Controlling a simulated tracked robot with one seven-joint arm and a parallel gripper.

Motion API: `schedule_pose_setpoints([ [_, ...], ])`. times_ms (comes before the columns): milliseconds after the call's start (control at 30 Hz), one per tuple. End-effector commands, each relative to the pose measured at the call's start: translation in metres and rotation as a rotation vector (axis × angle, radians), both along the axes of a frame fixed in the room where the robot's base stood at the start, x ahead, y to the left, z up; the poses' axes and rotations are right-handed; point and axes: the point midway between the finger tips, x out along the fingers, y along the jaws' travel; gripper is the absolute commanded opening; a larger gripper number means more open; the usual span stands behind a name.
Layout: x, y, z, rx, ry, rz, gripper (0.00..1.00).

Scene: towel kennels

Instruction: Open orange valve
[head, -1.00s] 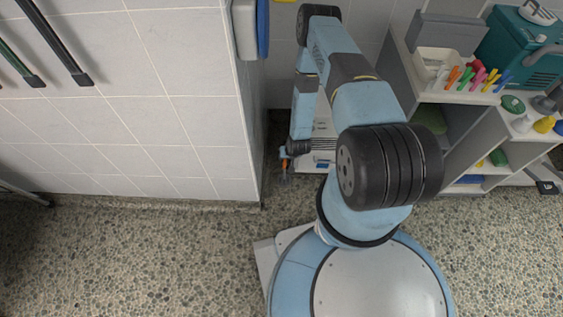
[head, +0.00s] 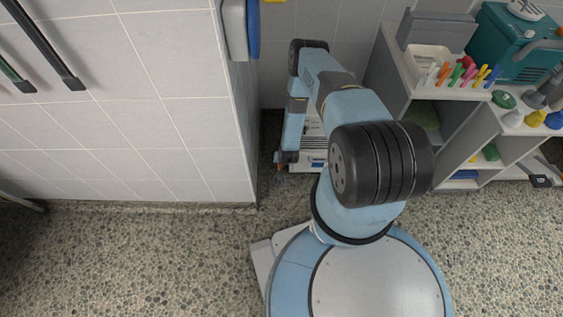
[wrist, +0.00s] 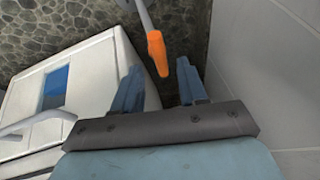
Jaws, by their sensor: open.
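The orange valve (wrist: 157,52) shows in the wrist view as an orange handle on the end of a grey bar coming down from the top edge. My gripper (wrist: 160,68) is open, with its two blue fingers apart. The tip of the orange handle reaches the gap between the fingertips in the picture, closer to the left finger. I see no clear contact, and I cannot tell the depth between them. In the head view my arm reaches down beside the wall corner and hides most of the gripper; only a small orange spot shows there.
A white box-shaped unit (wrist: 80,85) with a blue panel stands left of the fingers in the wrist view. A tiled wall (wrist: 265,65) is close on the right. In the head view, shelves (head: 400,65) with a teal machine (head: 515,45) stand at right. Pebbled floor (head: 150,260) is open at front left.

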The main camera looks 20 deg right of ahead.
Motion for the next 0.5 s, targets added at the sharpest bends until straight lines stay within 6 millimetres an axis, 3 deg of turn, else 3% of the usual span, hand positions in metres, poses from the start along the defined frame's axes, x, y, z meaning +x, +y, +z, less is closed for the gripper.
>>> schedule_pose_setpoints([
  [200, 0.008, 0.001, -0.019, 0.0, 0.0, 0.001, 0.42],
  [500, 0.011, 0.001, -0.023, -0.001, -0.001, 0.001, 0.42],
])
